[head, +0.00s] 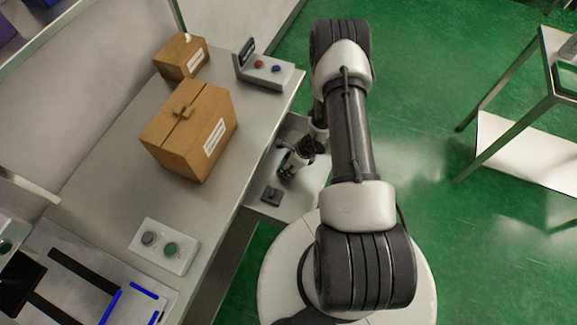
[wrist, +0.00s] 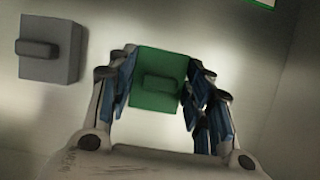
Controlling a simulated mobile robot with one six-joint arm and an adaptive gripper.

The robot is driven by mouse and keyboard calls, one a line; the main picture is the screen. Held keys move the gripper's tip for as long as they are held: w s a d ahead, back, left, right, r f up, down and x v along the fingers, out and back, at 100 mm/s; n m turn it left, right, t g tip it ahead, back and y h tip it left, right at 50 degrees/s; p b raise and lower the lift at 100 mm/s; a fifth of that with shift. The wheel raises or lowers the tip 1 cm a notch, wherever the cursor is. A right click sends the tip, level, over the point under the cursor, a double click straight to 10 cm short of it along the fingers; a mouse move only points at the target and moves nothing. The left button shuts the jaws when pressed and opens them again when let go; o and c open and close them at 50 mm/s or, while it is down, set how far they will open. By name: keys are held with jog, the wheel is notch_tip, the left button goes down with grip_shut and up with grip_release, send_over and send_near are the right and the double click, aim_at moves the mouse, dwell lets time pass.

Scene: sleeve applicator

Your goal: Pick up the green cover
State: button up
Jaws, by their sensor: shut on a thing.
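The green cover (wrist: 158,66) is a small green block with a raised handle on its top, in the middle of the wrist view. My gripper (wrist: 160,92) is shut on it, with one finger at its left side and one at its right. In the head view my gripper (head: 287,168) is low over the small grey shelf beside the bench. The green cover cannot be made out there, behind the gripper and arm. I cannot tell whether the cover touches the surface below.
A grey cover (wrist: 49,50) of similar shape lies left of the gripper; it also shows in the head view (head: 271,195). The bench (head: 112,148) beside it holds cardboard boxes (head: 190,130), a button box (head: 164,246) and another control box (head: 268,70).

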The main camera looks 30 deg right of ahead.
jog(key=c, duration=0.4)
